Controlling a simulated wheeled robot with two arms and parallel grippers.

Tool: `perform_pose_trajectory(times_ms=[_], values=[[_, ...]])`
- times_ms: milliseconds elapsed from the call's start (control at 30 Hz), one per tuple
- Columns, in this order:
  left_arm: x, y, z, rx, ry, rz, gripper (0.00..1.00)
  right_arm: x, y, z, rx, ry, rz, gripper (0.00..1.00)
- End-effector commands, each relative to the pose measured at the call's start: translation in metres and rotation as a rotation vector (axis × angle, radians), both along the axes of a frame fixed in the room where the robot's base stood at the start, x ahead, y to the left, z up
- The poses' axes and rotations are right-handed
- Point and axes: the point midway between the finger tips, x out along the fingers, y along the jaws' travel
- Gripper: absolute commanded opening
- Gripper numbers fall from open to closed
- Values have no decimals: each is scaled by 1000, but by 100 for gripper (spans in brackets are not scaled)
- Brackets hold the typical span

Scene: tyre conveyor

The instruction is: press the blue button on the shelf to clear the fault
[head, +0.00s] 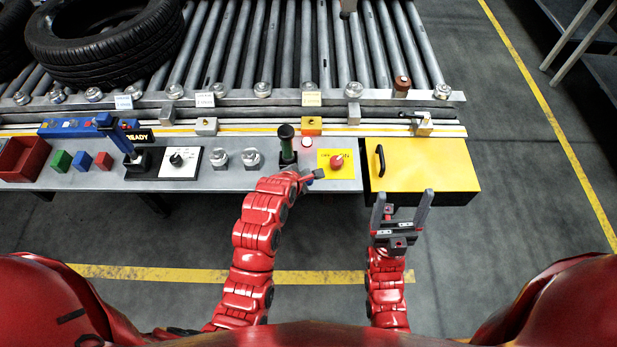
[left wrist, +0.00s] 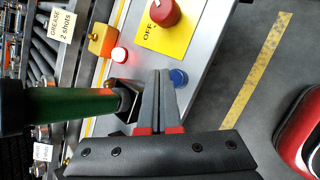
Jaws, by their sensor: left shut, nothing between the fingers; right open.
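The blue button (left wrist: 179,77) sits on the grey shelf (left wrist: 205,60), near its edge, in the left wrist view. In the head view only a bit of blue (head: 319,174) shows by my left gripper, which hides most of it. My left gripper (head: 312,175) is shut and empty, low over the shelf's front edge. In the left wrist view its fingertips (left wrist: 162,74) are just left of the button; I cannot tell whether they touch. My right gripper (head: 404,198) is open and empty in front of the yellow box. A red lamp (left wrist: 119,54) is lit on the shelf.
A red knob (head: 337,162) on a yellow plate and a green-handled lever (head: 288,145) stand close to my left gripper. A yellow box (head: 425,168) with a black handle is at right. Behind are the roller conveyor (head: 245,40) and a tyre (head: 105,50).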

Motion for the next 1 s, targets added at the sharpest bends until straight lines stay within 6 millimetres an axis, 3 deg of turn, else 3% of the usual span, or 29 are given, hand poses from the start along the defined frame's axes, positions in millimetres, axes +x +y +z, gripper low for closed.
perform_pose_trajectory(times_ms=[467,1000], values=[[0,0,46,-2,1,0,0,0,0,25,0,0,0,82],[0,0,47,-1,1,0,0,0,0,24,0,0,0,82]])
